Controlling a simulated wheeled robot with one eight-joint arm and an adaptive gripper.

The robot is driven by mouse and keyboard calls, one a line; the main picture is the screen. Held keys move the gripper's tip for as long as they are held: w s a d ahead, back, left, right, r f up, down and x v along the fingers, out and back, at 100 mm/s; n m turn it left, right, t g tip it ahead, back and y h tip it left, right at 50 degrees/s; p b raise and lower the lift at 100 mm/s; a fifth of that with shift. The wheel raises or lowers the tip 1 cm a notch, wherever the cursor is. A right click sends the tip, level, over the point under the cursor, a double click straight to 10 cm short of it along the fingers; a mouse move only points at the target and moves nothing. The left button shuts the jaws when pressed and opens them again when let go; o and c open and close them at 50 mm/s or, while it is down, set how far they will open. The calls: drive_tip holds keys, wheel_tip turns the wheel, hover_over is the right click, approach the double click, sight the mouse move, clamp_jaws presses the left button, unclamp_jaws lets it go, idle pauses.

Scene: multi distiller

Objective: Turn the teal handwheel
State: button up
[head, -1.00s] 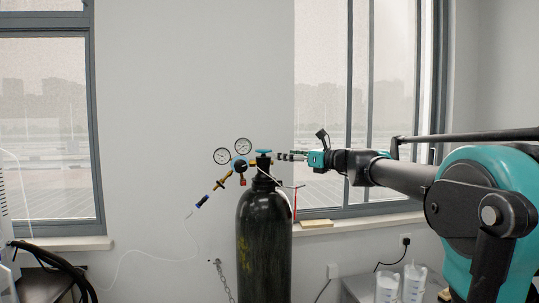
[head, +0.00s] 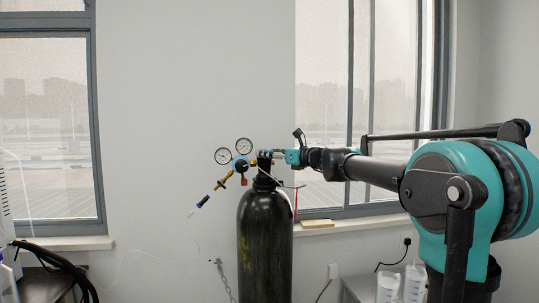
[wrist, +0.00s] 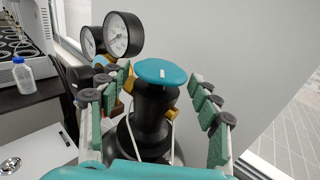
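The teal handwheel (wrist: 162,73) sits on top of the valve of a black gas cylinder (head: 264,235). In the head view the handwheel (head: 265,152) is small and partly covered by my gripper. My gripper (head: 276,154) reaches in level from the right. In the wrist view my gripper (wrist: 163,92) is open, with one green-padded finger to the left of the valve and the other to the right. The handwheel lies between and slightly beyond the fingertips, and I see gaps on both sides of it.
Two round gauges (wrist: 122,34) with brass fittings stand just left of the handwheel, close to my left finger. A window (head: 355,100) and sill lie behind to the right. White beakers (head: 388,287) stand at the lower right. A bottle (wrist: 22,74) sits on a left bench.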

drive_tip(key=c, duration=0.7)
drive_tip(key=shift+s, duration=0.1)
drive_tip(key=m+t+h, duration=0.3)
drive_tip(key=shift+s+a+t, duration=0.3)
drive_tip(key=shift+a, duration=0.1)
drive_tip(key=shift+s+a+m+t+h, duration=0.15)
drive_tip(key=shift+m+t+h, duration=0.65)
drive_tip(key=shift+m+h, duration=0.6)
drive_tip(key=shift+w+a+m+t+h, duration=0.1)
drive_tip(key=shift+m+t+h, duration=0.75)
drive_tip(key=shift+h, duration=1.05)
drive_tip(key=o, duration=1)
